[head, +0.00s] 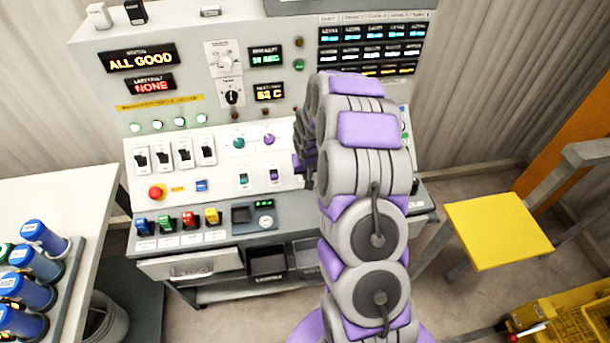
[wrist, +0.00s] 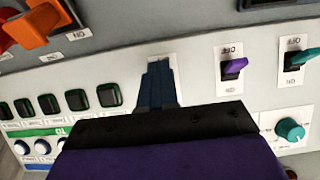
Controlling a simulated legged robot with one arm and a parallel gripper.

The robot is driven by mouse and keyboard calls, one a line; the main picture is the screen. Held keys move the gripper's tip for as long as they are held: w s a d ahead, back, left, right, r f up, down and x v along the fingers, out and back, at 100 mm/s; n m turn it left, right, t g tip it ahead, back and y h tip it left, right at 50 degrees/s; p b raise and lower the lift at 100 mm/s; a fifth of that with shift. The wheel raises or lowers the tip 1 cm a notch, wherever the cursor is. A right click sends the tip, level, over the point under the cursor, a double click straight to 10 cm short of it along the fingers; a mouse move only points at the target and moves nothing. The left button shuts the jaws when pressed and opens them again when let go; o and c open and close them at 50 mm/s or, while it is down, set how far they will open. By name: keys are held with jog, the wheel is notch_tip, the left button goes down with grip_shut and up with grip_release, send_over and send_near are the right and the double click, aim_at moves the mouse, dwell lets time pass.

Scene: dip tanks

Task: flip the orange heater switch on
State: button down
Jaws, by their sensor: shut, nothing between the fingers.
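My gripper (wrist: 160,72) is shut and empty in the wrist view. Its dark fingers point at the sloped panel and cover most of a white switch plate (wrist: 182,60). The switch on that plate is hidden, so I cannot tell its colour or position, nor whether the fingers touch it. No orange toggle shows in this switch row. To the right of the fingers are a purple switch (wrist: 232,68) and a teal switch (wrist: 299,58) on similar plates.
A large orange lever (wrist: 42,22) sits at the wrist view's upper left. A teal knob (wrist: 290,130) and several dark square buttons (wrist: 76,100) flank the fingers. In the head view, a yellow-topped stool (head: 498,230) stands right and a bottle rack (head: 68,275) left.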

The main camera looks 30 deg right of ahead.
jog(key=shift+s+x, duration=0.15)
jog(key=shift+x, duration=0.65)
jog(key=shift+s+x, duration=0.2)
jog(key=shift+x, duration=0.55)
jog(key=shift+w+r, duration=0.1)
jog(key=shift+w, duration=0.45)
jog(key=shift+w+r, duration=0.15)
jog(key=shift+w, duration=0.1)
jog(key=shift+w+d+p, duration=0.15)
jog(key=shift+w+p, duration=0.15)
jog(key=s, duration=0.1)
jog(key=s+r, duration=0.1)
jog(key=s+a+r, duration=0.1)
jog(key=s, duration=0.1)
dwell(0.5)
